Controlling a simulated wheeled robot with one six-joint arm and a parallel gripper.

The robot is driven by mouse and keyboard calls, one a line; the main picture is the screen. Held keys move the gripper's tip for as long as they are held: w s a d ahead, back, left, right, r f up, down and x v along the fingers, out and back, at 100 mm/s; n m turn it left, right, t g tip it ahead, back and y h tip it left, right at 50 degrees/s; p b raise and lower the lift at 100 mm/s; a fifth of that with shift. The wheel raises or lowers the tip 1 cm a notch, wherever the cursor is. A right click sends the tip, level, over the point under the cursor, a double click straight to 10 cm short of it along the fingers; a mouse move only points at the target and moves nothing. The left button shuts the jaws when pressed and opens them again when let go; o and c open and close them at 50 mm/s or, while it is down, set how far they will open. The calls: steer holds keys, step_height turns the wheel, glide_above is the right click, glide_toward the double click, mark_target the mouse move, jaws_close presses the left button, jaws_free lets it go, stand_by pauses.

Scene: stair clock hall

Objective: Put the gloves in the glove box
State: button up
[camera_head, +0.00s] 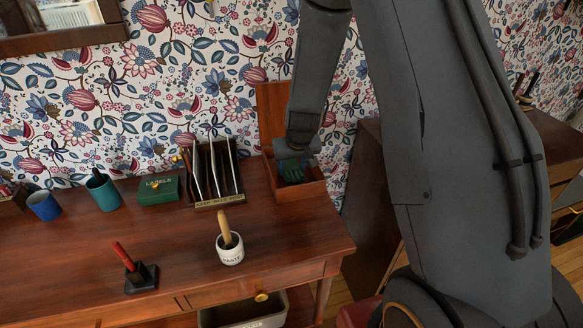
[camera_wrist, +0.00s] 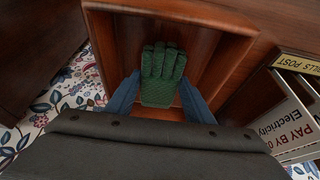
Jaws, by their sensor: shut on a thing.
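The glove box (camera_head: 312,192) is an open wooden box at the right end of the desk, its lid (camera_head: 272,112) raised against the wall. Its wooden wall also shows in the wrist view (camera_wrist: 215,22). My gripper (camera_head: 292,172) points down into the box opening. In the wrist view, its blue fingers (camera_wrist: 160,95) are either side of a dark green knitted glove (camera_wrist: 160,75) and shut on it. The glove's fingers point away from my wrist, within the box walls. I cannot tell whether it touches the box floor, or whether a second glove is beneath it.
A slotted letter rack (camera_head: 212,175) stands just left of the box. A green labels tin (camera_head: 159,190), two cups (camera_head: 103,191), a white paste pot (camera_head: 230,250) and a red-handled stamp (camera_head: 138,272) stand on the desk.

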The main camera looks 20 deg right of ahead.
steer(key=o, duration=1)
steer(key=shift+r, duration=0.1)
steer(key=p+v, duration=0.7)
steer(key=v, duration=0.4)
steer(key=s+r, duration=0.3)
steer(key=s, duration=0.4)
steer(key=s+r+g, duration=0.1)
steer(key=s+r, duration=0.3)
steer(key=s, duration=0.3)
steer(key=s+r+g, duration=0.1)
steer(key=s+r, duration=0.2)
steer(key=s, duration=0.4)
steer(key=shift+a+r, duration=0.15)
steer(key=shift+r, duration=0.15)
steer(key=shift+f, duration=0.15)
steer(key=shift+g, duration=0.5)
step_height(320, 180, down, 6)
steer(key=b, duration=0.6)
steer(key=shift+f, duration=0.1)
